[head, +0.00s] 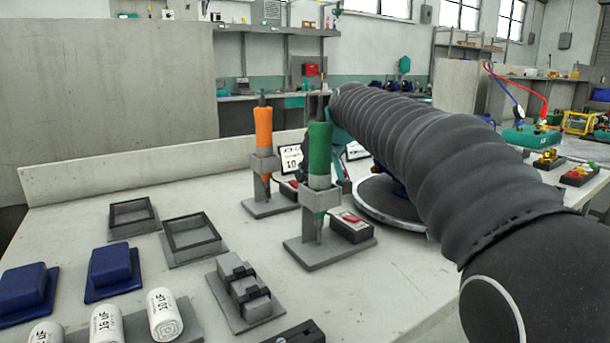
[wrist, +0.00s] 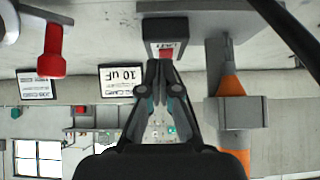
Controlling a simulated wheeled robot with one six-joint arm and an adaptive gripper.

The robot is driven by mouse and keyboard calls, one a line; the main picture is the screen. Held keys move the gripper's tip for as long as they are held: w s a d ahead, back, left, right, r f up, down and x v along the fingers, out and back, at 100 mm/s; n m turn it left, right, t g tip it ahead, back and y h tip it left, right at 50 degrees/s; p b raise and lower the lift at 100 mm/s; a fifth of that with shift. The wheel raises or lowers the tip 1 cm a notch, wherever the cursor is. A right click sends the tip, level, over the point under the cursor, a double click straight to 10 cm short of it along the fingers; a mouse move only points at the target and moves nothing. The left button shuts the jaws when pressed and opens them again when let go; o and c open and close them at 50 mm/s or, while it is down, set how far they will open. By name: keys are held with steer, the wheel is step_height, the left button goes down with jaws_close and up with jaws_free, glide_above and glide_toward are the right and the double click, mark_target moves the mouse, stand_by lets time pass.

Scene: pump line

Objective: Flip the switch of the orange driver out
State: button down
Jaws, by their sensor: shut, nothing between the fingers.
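The orange driver (head: 263,132) stands upright in a grey holder (head: 268,205) behind the green driver. It also shows in the wrist view (wrist: 231,86), at the right. Its dark switch box (head: 287,188) is partly hidden behind the green driver in the head view. In the wrist view the box (wrist: 147,32) is at the top centre, with a red switch (wrist: 166,52) on its labelled face. My gripper (wrist: 164,64) is shut and empty, its fingertips right at the red switch; I cannot tell whether they touch it. The head view mostly hides the gripper behind the green driver.
The green driver (head: 319,150) stands in its holder in front, beside its own red-switched box (head: 351,227). A round turntable (head: 384,208) lies under my arm. Blue blocks (head: 112,269), grey frames (head: 193,238) and white capacitors (head: 164,314) occupy the table's left front.

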steer(key=shift+r, duration=0.25)
steer(key=shift+r+p, duration=0.5)
steer(key=p+v, duration=0.1)
steer(key=v, duration=1.1)
steer(key=shift+s+d+p, duration=0.25)
steer(key=shift+s+p, duration=0.1)
steer(key=shift+p, duration=0.05)
steer(key=shift+f, duration=0.15)
steer(key=s+d+f+m+g+h, duration=0.1)
steer(key=s+d+f+m+h, duration=0.15)
steer(key=s+d+f, duration=0.4)
steer(key=s+d+f+m+g+h+p, duration=0.1)
steer(key=s+d+f+m+h, duration=0.2)
steer(key=s+d, duration=0.55)
steer(key=s+d+f+m+g+h, duration=0.1)
steer(key=s+d+f+m+h, duration=0.1)
steer(key=s+d+f, duration=0.6)
steer(key=s+a+f+t+y+b, duration=0.1)
steer(key=s+a+f+y, duration=0.1)
steer(key=s+a+f, duration=0.4)
steer(key=a+f, duration=0.3)
steer(key=a, duration=0.1)
steer(key=shift+f+n+y, duration=0.25)
steer(key=shift+n+y, duration=0.1)
